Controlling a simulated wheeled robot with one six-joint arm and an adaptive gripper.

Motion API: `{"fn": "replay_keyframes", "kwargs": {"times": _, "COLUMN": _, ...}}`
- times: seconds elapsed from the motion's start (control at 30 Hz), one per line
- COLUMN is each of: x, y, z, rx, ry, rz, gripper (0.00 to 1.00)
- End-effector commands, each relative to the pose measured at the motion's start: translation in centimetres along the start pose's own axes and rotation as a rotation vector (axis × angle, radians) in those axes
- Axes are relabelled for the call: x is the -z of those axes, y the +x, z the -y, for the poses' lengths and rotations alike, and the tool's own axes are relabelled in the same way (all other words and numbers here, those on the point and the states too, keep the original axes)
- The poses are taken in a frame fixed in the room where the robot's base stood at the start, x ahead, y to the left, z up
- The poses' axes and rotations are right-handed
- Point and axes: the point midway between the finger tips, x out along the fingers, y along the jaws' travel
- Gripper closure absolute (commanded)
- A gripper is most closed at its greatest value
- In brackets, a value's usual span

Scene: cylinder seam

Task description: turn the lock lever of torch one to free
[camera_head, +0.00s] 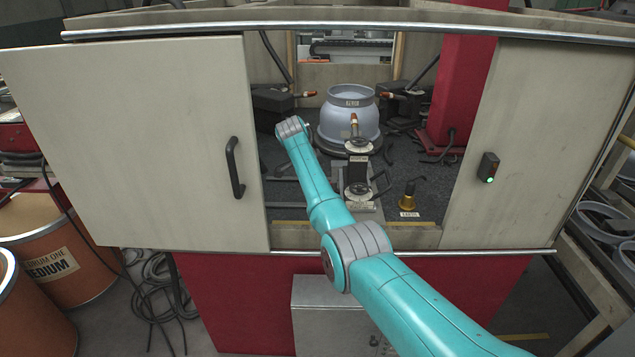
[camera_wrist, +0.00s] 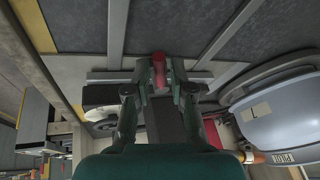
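My gripper (camera_wrist: 158,82) is inside the booth; in the camera_head view my arm reaches in at the left and my wrist hides the fingers. In the camera_wrist view the two fingers close in on a small red handle (camera_wrist: 158,68), which looks like a lock lever, with no clear gap on either side. No torch number is readable on it. The lever's angle is hard to tell. A torch with an orange tip (camera_head: 305,94) points at the grey cylinder (camera_head: 350,112) from the left, by a dark block (camera_head: 272,100).
Another torch tip (camera_head: 386,95) is right of the cylinder, and one more (camera_head: 354,121) stands in front on a pedestal. A brass fitting (camera_head: 408,196) stands on the booth floor. The left door (camera_head: 130,150) and right door (camera_head: 545,145) flank the opening.

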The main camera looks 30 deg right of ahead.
Motion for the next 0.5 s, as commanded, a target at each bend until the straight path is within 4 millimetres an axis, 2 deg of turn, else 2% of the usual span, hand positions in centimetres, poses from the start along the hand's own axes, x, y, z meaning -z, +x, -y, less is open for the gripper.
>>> {"fn": "replay_keyframes", "kwargs": {"times": 0.27, "x": 0.0, "y": -0.7, "z": 0.1, "rx": 0.002, "ry": 0.001, "rz": -0.001, "gripper": 0.77}}
{"fn": "replay_keyframes", "kwargs": {"times": 0.37, "x": 0.0, "y": -1.9, "z": 0.1, "rx": 0.003, "ry": 0.001, "rz": -0.001, "gripper": 0.77}}
{"fn": "replay_keyframes", "kwargs": {"times": 0.5, "x": 0.0, "y": -4.6, "z": 0.1, "rx": 0.004, "ry": 0.0, "rz": -0.001, "gripper": 0.77}}
